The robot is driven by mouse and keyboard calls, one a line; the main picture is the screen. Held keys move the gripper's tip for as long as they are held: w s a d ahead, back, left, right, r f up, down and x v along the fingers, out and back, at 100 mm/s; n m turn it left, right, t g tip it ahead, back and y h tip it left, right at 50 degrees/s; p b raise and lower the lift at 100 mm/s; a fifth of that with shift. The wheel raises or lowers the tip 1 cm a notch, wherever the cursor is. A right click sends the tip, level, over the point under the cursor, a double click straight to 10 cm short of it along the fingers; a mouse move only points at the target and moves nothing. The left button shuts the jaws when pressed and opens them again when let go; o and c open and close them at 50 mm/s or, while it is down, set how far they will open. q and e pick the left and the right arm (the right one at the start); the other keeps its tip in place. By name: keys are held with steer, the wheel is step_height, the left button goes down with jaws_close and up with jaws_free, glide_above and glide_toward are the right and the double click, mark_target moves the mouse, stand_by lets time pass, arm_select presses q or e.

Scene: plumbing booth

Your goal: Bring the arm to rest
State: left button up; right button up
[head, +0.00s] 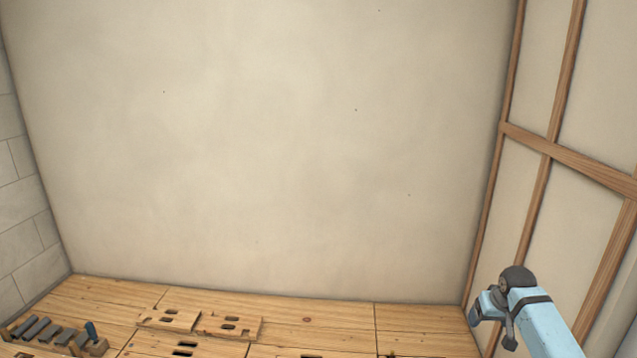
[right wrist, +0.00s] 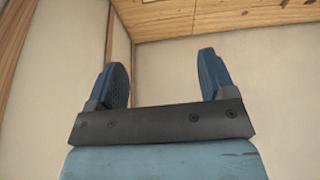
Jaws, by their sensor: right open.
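My right arm (head: 535,315) comes in at the lower right of the head view, raised beside the framed wall. My right gripper (right wrist: 163,60) shows clearly in the right wrist view. Its two blue fingers stand wide apart, with nothing between them. In the head view I cannot make out its fingers clearly. My left gripper is in neither view.
A bare plaster wall (head: 290,140) fills the back, with a wood-framed wall (head: 575,165) at right and a block wall (head: 25,205) at left. Below lies a plank surface (head: 320,312) with slotted boards (head: 228,325) and a slatted rack (head: 50,335). The middle is clear.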

steer(key=w+d+r+n+t+h, duration=0.2)
steer(key=w+r+n+t, duration=0.1)
steer(key=w+r+t, duration=0.85)
steer(key=s+a+f+n+g+y+b, duration=0.1)
steer(key=s+a+f+y+b, duration=0.15)
steer(key=s+a+f, duration=0.8)
steer(key=s+a+f+n+g+y+b, duration=0.1)
steer(key=s+a+f+b, duration=0.2)
steer(key=s+a+f, duration=0.7)
steer(key=s+a+f+m+g+y+b, duration=0.1)
steer(key=s+a+f+b, duration=0.2)
steer(key=s, duration=1.1)
steer(key=s+a+f+g+y+b, duration=0.1)
steer(key=s+a+f+y+b, duration=0.2)
steer(key=s, duration=1.1)
arm_select(q)
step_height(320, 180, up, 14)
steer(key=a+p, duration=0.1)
steer(key=p, duration=2.8)
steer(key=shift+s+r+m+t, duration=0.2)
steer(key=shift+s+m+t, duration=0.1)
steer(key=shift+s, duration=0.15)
arm_select(e)
step_height(320, 180, up, 17)
steer(key=s+h, duration=0.2)
steer(key=shift+s+d+r, duration=0.15)
steer(key=shift+s+d, duration=0.05)
steer(key=shift+d, duration=0.1)
